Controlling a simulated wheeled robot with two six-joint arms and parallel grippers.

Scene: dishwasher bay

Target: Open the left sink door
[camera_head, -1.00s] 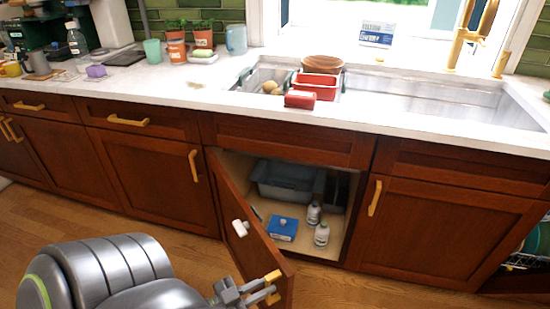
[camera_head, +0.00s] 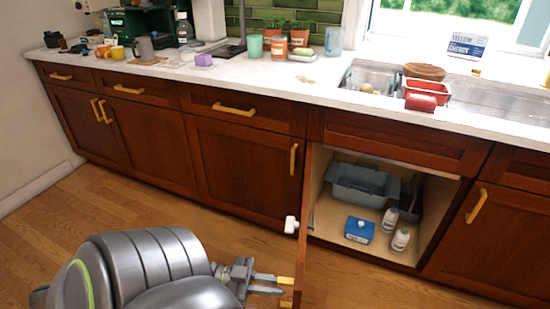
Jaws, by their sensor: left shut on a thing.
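The left sink door (camera_head: 304,225) is dark red-brown wood and stands swung out from the cabinet, seen almost edge-on. My left gripper (camera_head: 280,284) is at the door's outer face, low in the picture, shut on its gold handle (camera_head: 286,281). The handle is mostly hidden by the fingers and the picture's lower edge. The open sink cabinet (camera_head: 340,235) shows a grey-blue bin (camera_head: 362,186), a blue box (camera_head: 359,230) and two white bottles (camera_head: 400,240) inside. My right gripper is out of view.
The closed right sink door (camera_head: 500,235) has a gold handle (camera_head: 476,206). Closed cabinets line the left. Above are the counter (camera_head: 290,88), the sink (camera_head: 385,80) and a red tray (camera_head: 428,88). The wooden floor (camera_head: 60,225) at left is clear.

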